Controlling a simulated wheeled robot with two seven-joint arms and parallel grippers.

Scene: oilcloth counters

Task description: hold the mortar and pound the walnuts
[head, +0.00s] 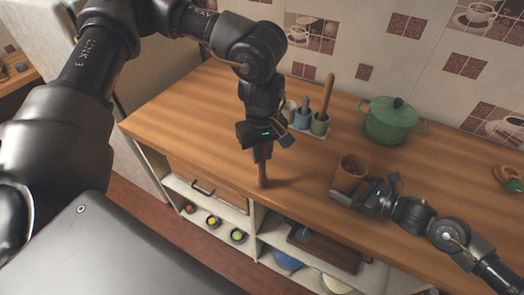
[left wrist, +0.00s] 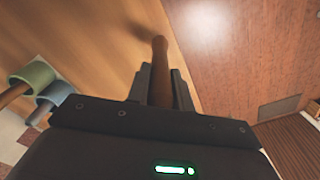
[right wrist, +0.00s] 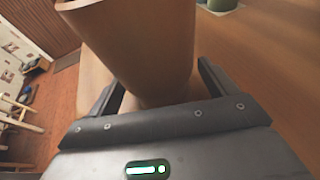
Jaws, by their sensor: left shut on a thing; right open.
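The mortar (head: 350,172) is a brown wooden cup standing upright on the counter near its front edge. It fills the top of the right wrist view (right wrist: 135,45). My right gripper (head: 364,190) is open, its fingers low on either side of the mortar; I cannot tell if they touch it. My left gripper (head: 262,152) is shut on a wooden pestle (head: 262,174), which points down near the counter's front edge, left of the mortar. The pestle also shows between the fingers in the left wrist view (left wrist: 160,55). No walnuts can be made out; the mortar's inside is dark.
A green lidded pot (head: 390,124) stands behind the mortar. Utensil cups (head: 320,124) with a wooden handle stand at the back, behind my left gripper. Open shelves (head: 225,210) lie below the counter. Bare counter (head: 310,185) lies between pestle and mortar.

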